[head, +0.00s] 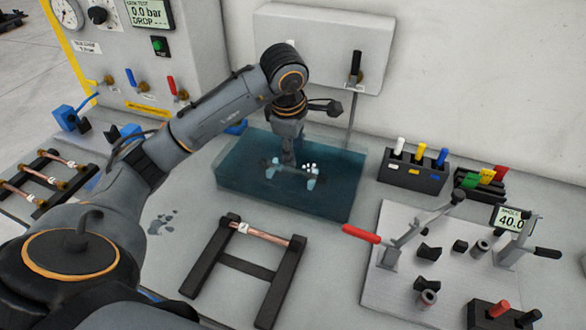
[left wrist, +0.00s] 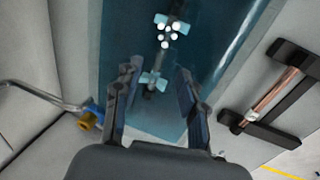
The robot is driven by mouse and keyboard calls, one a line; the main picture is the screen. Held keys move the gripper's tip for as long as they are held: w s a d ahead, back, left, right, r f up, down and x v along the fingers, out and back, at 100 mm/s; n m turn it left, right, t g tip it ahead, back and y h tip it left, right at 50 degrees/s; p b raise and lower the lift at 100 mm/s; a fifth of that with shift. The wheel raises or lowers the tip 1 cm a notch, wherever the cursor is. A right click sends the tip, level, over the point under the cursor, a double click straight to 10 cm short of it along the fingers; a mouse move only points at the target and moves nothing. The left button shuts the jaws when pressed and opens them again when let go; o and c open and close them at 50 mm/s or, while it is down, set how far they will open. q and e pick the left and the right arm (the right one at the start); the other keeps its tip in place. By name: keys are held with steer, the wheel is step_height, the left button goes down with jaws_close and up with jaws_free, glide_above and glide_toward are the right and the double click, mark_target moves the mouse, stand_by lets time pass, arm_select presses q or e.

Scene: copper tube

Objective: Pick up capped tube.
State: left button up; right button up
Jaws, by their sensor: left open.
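My left gripper (head: 288,158) points down over the teal water tank (head: 232,180). In the left wrist view its two fingers (left wrist: 155,78) are spread, with nothing between them. Below in the tank is a dark cradle with light-blue supports (head: 311,183); these also show in the left wrist view (left wrist: 152,81). White bubbles (head: 310,167) gather by one support. A copper tube (head: 262,233) lies across a black stand (head: 246,266) in front of the tank, and shows in the left wrist view (left wrist: 272,95). I cannot make out a cap on it. My right gripper is out of view.
Several copper tubes lie on a black rack (head: 44,183) at left. A gauge panel (head: 140,50) stands behind. Bench in front of the tank is partly free.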

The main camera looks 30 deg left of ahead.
mark_target(295, 170)
arm_select(q)
steer(key=shift+x, duration=1.05)
steer(key=shift+w+f, duration=0.1)
steer(key=shift+f, duration=0.1)
steer(key=shift+f+p, duration=0.3)
steer(key=shift+p, duration=0.05)
steer(key=x, duration=0.1)
steer(key=p+x, duration=0.1)
steer(key=x, duration=0.1)
steer(key=shift+s+a+f, duration=0.1)
steer(key=shift+s+f, duration=0.05)
steer(key=shift+s, duration=0.1)
steer(key=shift+w+a+f, duration=0.1)
steer(key=shift+w+f, duration=0.05)
steer(key=shift+f, duration=0.35)
jaws_close()
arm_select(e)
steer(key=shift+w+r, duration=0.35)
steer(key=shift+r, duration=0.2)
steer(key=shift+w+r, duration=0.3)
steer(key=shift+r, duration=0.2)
